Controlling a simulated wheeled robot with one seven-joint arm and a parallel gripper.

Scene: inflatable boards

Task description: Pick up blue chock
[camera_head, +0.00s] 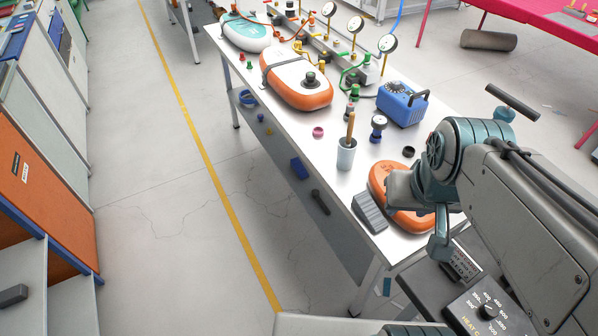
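A small blue block (298,169), possibly the blue chock, lies below the white table's left edge. A grey ribbed wedge (370,212) sits on the near end of the table, beside an orange board (385,178). My gripper (424,213) is over the right part of this board, to the right of the wedge and well away from the blue block. Its fingers are seen at an angle that does not show their gap. Whether it touches the board cannot be told.
The white table (285,122) also bears a cup with a brush (346,153), a blue pump box (402,102), an orange-and-white board (297,82) and gauges. A dark handled tool (320,201) lies below its edge. The floor left of the table is clear.

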